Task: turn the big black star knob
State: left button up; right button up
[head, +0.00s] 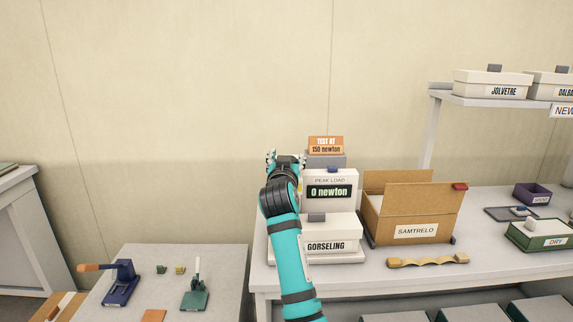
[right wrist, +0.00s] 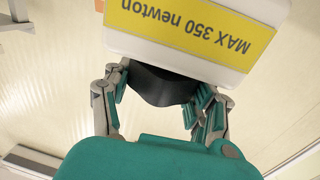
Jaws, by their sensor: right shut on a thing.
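The black knob (right wrist: 160,86) shows in the right wrist view below a white housing with a yellow label reading "MAX 350 newton" (right wrist: 190,28). My right gripper (right wrist: 162,92) is shut on the knob, with fingers on both sides of it. In the head view my right gripper (head: 286,160) is at the upper left of the white tester (head: 330,178), and the knob is hidden there. The tester's display (head: 330,191) reads "0 newton" under "PEAK LOAD". An orange card (head: 326,145) on top reads "TEST AT 150 newton". My left gripper is not in view.
A white GORSELING box (head: 334,234) sits at the tester's front. An open cardboard SAMTRELO box (head: 415,232) stands to its right, with a wavy tan piece (head: 428,260) before it. A lower table (head: 232,270) with small hand tools is at left.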

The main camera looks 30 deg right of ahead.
jog(key=shift+m+g+h, duration=0.3)
jog(key=shift+h, duration=0.1)
jog(key=o, duration=1.2)
jog(key=shift+c, duration=0.2)
jog(key=v, duration=1.2)
jog(key=shift+w, duration=0.1)
